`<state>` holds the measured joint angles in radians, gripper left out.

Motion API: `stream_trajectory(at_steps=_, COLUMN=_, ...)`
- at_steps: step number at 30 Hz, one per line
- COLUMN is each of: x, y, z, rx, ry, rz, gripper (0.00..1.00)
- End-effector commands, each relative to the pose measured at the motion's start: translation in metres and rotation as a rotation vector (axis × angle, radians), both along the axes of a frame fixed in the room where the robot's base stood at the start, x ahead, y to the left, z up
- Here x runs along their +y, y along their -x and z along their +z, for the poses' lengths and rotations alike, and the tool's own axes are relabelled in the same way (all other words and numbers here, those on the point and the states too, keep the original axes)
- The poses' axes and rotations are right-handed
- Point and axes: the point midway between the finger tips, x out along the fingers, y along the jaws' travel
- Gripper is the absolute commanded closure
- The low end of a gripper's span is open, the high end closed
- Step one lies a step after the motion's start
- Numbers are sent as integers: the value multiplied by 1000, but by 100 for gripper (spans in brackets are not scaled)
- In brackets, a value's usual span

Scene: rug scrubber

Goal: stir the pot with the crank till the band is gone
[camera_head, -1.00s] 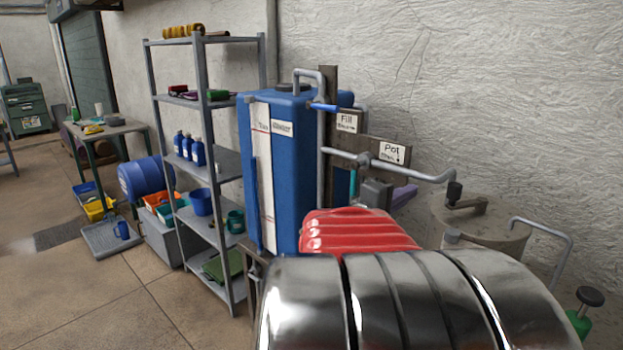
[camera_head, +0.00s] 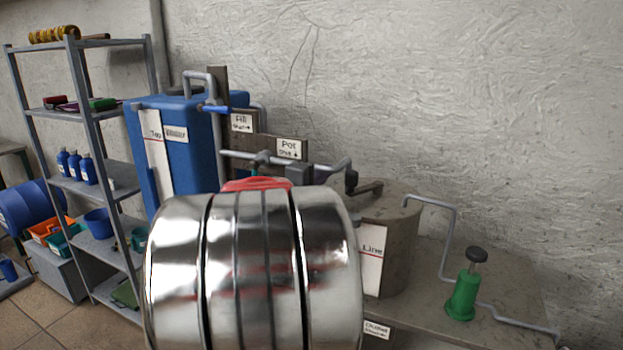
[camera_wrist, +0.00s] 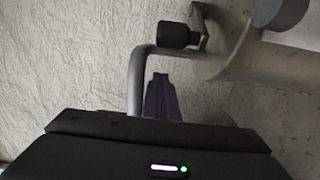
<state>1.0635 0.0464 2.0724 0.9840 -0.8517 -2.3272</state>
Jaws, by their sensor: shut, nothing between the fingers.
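The pot (camera_head: 402,240) is a grey-brown drum on the bench, right of centre in the head view. The crank (camera_head: 369,187) sits on its top, with an upright black knob at its left end. In the wrist view, the crank's black knob (camera_wrist: 178,36) is near the top, beside the pot's rim (camera_wrist: 238,52). My gripper (camera_wrist: 160,80) has purple fingers, shut and empty, apart from the knob. In the head view, the gripper (camera_head: 322,173) shows only partly behind my chrome arm. I cannot make out a band; much of the pot's left side is hidden.
A grey bent pipe (camera_wrist: 136,75) runs close beside my fingers towards the pot. A "Pot" sign (camera_head: 290,149) and blue tank (camera_head: 180,150) stand left. A green pump bottle (camera_head: 464,292) and cranked rod (camera_head: 453,225) are right. The rough wall is close behind.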

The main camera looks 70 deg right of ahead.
Motion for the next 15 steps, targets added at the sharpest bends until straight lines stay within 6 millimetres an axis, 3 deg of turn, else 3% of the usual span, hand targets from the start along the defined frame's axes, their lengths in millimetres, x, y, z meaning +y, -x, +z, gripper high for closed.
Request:
stream_trajectory(at_steps=3, x=-8, y=5, z=0, rx=0, ry=-1, rz=-1, gripper=100)
stream_trajectory(at_steps=15, x=10, y=34, z=-1, rx=1, ry=0, rz=-1, gripper=100)
